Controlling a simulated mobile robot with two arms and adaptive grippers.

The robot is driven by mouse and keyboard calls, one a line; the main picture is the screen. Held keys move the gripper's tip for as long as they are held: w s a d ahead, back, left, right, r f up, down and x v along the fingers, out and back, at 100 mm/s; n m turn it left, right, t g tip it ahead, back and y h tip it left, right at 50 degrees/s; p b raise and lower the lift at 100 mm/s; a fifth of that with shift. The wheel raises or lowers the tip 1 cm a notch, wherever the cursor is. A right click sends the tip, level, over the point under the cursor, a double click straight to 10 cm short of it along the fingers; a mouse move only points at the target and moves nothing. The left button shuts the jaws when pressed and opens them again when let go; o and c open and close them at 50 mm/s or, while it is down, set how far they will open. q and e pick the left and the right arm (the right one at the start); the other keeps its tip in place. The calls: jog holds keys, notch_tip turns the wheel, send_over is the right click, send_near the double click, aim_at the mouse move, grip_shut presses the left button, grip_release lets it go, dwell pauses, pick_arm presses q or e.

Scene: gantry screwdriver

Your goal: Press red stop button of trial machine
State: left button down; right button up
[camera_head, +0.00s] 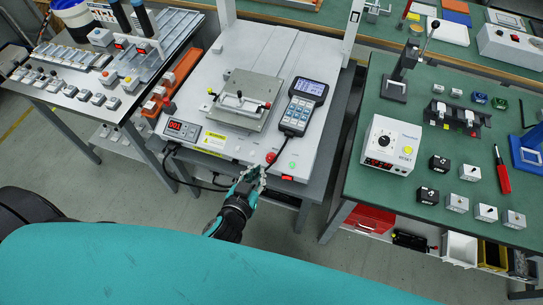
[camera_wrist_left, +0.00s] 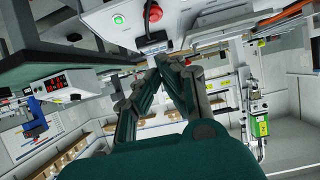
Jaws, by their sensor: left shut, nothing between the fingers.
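The trial machine (camera_head: 250,55) stands on a grey bench in the middle of the head view. Its round red stop button (camera_head: 270,157) is at the front edge of its top, beside a small green button (camera_head: 292,165). The wrist view shows the red button (camera_wrist_left: 155,12) and green button (camera_wrist_left: 118,18) at the top. My left gripper (camera_head: 257,170) is at the machine's front edge, just left of and in front of the red button. Its fingers (camera_wrist_left: 168,60) are shut and empty. A small gap shows between fingertips and button. My right gripper is not in view.
A red switch (camera_head: 288,178) sits on the machine's front near my fingers. A handheld keypad (camera_head: 304,105) lies on its top, with a cable running toward the front. A green-topped bench (camera_head: 440,160) stands right, and a bench of switches (camera_head: 60,85) stands left.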

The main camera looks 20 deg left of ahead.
pick_arm(q)
jog(key=p, duration=0.1)
send_over(270, 158)
jog(key=s, duration=0.3)
notch_tip(270, 158, down, 4)
jog(key=shift+w+d+f+b, duration=0.1)
jog(key=shift+w+f+b, duration=0.1)
jog(key=shift+f, duration=0.45)
jog(key=shift+w+d+f+b, duration=0.15)
jog(key=shift+w+f, duration=0.1)
jog(key=shift+f, duration=0.4)
jog(key=shift+w+d+f+b, duration=0.1)
jog(key=shift+w+f+b, duration=0.1)
jog(key=shift+f, duration=0.45)
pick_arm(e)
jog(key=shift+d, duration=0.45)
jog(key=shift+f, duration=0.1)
